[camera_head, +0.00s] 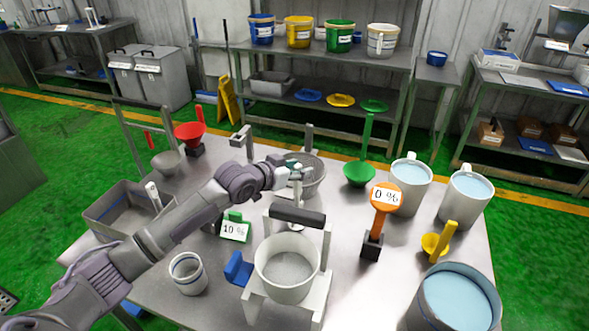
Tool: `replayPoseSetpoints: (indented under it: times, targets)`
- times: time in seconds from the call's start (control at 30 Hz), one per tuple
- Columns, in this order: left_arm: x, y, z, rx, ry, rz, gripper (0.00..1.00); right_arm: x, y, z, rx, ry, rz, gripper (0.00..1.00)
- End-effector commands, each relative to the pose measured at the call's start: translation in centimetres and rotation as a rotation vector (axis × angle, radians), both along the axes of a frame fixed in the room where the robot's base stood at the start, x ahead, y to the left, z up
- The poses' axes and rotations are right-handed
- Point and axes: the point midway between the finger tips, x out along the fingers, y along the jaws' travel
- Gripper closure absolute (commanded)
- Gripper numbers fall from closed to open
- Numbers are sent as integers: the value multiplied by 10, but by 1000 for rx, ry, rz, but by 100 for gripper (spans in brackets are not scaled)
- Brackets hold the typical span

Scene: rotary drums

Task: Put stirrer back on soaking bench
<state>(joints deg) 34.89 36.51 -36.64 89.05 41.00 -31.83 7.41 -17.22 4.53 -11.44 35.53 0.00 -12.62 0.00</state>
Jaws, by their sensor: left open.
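My left arm comes in from the lower left across the metal bench (350,285). Its open gripper (293,168) is over the middle of the bench, in front of a grey mesh basket (313,184). A thin pale upright rod (297,190), possibly the stirrer, shows right at the fingers; I cannot tell whether it touches them. Below and in front of it stands a pale drum (287,268) in a white frame with a dark handle bar (297,215). My right gripper is not in view.
Two white jugs of pale blue liquid (410,180) (466,196) stand at the right, with a large grey bucket (458,300) in front. A green scoop (360,172), an orange "0 %" sign (386,197), a green "10 %" sign (235,228) and a grey tray (110,205) also stand here.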

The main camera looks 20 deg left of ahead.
Motion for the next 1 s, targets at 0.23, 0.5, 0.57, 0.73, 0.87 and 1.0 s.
replayPoseSetpoints:
  times: [0.23, 0.5, 0.57, 0.73, 0.87, 1.0]
  targets:
    - [-20, 10, 9, 1, -2, -1, 58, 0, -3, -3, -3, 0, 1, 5]
    - [-68, 32, 30, 4, -1, 0, 58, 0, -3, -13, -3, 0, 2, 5]
    - [-77, 36, 34, 4, -1, 0, 58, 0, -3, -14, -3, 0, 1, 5]
    - [-95, 44, 43, 2, 0, 1, 58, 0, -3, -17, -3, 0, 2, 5]
    - [-100, 46, 47, 1, 0, 0, 58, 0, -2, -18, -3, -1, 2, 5]
    - [-101, 46, 48, 0, 0, 0, 58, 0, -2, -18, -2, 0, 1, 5]
